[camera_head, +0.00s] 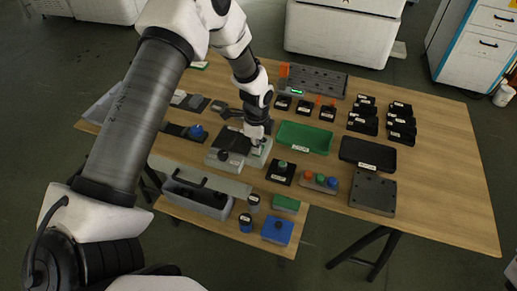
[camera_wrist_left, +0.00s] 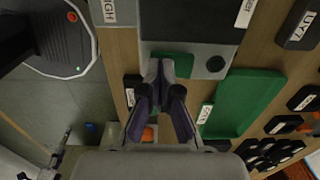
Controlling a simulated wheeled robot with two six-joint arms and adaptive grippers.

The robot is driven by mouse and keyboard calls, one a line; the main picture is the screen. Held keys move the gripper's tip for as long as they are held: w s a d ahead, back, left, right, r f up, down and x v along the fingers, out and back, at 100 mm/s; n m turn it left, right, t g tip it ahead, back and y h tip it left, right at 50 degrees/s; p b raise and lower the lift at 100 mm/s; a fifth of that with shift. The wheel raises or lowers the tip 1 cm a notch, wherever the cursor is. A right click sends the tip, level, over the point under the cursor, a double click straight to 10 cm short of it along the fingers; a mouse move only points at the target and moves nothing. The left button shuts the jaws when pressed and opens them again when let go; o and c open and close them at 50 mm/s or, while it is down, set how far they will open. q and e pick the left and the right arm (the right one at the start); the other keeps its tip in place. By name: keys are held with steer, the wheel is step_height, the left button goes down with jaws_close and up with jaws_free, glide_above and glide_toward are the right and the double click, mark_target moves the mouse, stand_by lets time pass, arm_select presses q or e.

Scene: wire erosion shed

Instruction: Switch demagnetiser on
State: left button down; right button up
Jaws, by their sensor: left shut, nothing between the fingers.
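My left gripper (camera_head: 256,139) reaches down over the middle of the table, with its fingers shut and empty. Its fingertips also show in the left wrist view (camera_wrist_left: 161,70), at the edge of a pale grey box (camera_wrist_left: 200,22) with a dark round knob (camera_wrist_left: 215,64) and a green patch (camera_wrist_left: 180,63). In the head view this grey unit (camera_head: 228,146) has a dark top part and lies under and left of the gripper. I cannot read a label that names it the demagnetiser. I cannot tell whether the fingertips touch it. My right gripper is not in view.
A green tray (camera_head: 304,137) lies right of the gripper. A black tray (camera_head: 367,153), a box with coloured buttons (camera_head: 320,182) and a black box with a green button (camera_head: 281,172) stand nearby. Several black bins stand at the back right. Bare wood shows at the far right.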

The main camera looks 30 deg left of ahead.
arm_select(q)
step_height(320, 180, up, 7)
steer(key=p, duration=0.6)
stand_by(0.4)
